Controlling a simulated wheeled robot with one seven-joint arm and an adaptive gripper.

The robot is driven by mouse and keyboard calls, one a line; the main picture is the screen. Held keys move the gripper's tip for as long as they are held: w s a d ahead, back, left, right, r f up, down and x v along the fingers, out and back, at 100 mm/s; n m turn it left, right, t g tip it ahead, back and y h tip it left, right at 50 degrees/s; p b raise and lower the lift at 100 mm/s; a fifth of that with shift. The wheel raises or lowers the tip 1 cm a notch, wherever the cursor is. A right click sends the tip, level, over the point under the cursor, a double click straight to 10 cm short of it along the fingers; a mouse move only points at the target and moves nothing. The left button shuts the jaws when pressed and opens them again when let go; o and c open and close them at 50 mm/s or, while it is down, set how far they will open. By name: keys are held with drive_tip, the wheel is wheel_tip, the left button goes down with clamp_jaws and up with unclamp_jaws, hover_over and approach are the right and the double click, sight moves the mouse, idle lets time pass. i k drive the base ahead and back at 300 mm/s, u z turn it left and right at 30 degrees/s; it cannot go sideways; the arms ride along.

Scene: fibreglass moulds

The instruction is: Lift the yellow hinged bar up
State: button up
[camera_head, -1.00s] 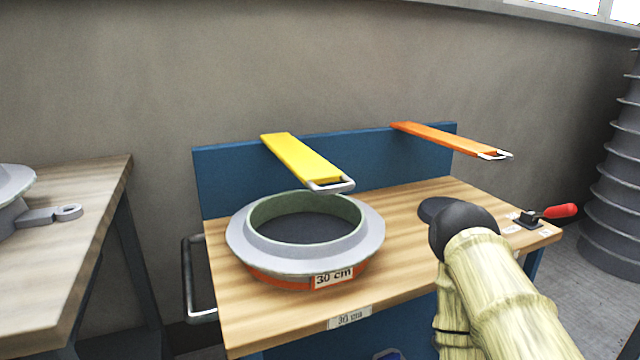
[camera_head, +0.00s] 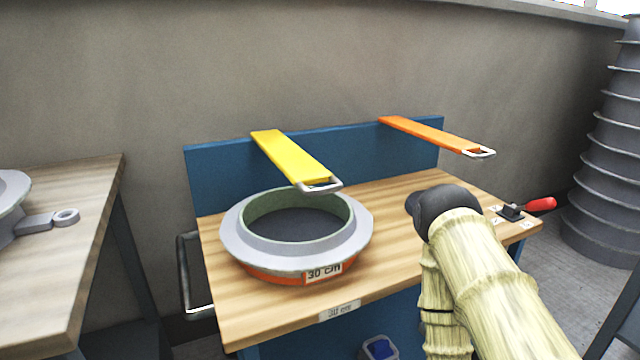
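The yellow hinged bar (camera_head: 289,159) reaches forward from the top edge of the blue back panel (camera_head: 222,176). It slopes slightly down toward the front and ends in a metal loop handle (camera_head: 321,186) above the back rim of the round grey mould (camera_head: 238,241). My arm enters from the lower right, and its dark rounded end part hangs over the right side of the bench. My gripper's fingers cannot be made out. The arm is apart from the yellow bar, to its right and nearer the camera.
An orange bar (camera_head: 428,132) with a similar handle sticks out from the panel at right. A red-handled clamp (camera_head: 538,205) sits at the wooden bench's (camera_head: 282,318) right end. Another table (camera_head: 62,255) stands at left, and a tall stack of grey rings (camera_head: 607,150) at far right.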

sight(302, 170)
drive_tip(key=k, duration=0.45)
drive_tip(key=u, duration=0.95)
drive_tip(key=k, duration=0.75)
drive_tip(key=z, duration=0.8)
drive_tip(key=i, duration=0.5)
